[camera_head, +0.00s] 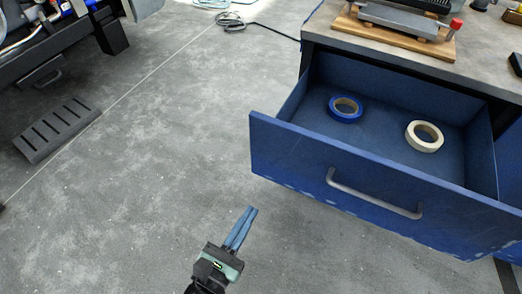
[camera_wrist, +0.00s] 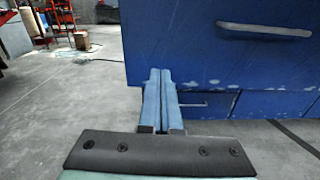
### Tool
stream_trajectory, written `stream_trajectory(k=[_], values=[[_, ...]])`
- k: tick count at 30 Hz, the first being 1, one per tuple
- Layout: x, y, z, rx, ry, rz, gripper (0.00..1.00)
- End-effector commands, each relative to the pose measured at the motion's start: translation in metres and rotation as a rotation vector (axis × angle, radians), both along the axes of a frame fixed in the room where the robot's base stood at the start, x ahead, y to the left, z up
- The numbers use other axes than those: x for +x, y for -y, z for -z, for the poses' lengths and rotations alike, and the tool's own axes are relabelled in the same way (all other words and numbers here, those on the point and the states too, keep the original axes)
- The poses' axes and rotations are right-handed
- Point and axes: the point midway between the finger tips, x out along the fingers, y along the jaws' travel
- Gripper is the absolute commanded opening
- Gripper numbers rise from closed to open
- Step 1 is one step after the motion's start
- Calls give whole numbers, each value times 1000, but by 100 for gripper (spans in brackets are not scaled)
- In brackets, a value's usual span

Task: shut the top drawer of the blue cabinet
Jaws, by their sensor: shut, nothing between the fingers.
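The blue cabinet's top drawer (camera_head: 340,165) is pulled well out in the head view, with a grey bar handle (camera_head: 374,193) on its front. Its worn blue front also fills the upper right of the wrist view (camera_wrist: 215,55), handle at upper right. My gripper (camera_head: 250,210) is shut and empty, in front of the drawer's left end and apart from the handle. In the wrist view its blue fingers (camera_wrist: 160,72) lie together before the lower left part of the drawer front. I cannot tell whether the fingertips touch it.
Inside the drawer lie a blue tape roll (camera_head: 345,109) and a cream tape roll (camera_head: 424,136). The worktop (camera_head: 470,60) above carries a wooden board (camera_head: 395,36) with a tool. Grey floor left of the drawer is clear, up to a slotted dark plate (camera_head: 57,129).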

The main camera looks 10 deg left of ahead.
Motion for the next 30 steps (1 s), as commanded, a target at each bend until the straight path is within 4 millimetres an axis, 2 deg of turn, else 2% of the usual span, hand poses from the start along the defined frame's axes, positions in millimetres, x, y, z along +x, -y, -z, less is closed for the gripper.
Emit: stream_trajectory(k=[2,5,8,21,25,30], values=[[-6,-3,2,-51,-14,-12,0],[-1,-2,4,-68,-14,-15,0],[13,2,3,-63,-11,-13,0],[100,27,3,-60,-10,-13,0],[117,32,3,-61,-11,-13,0],[127,35,3,-60,-13,-14,0]])
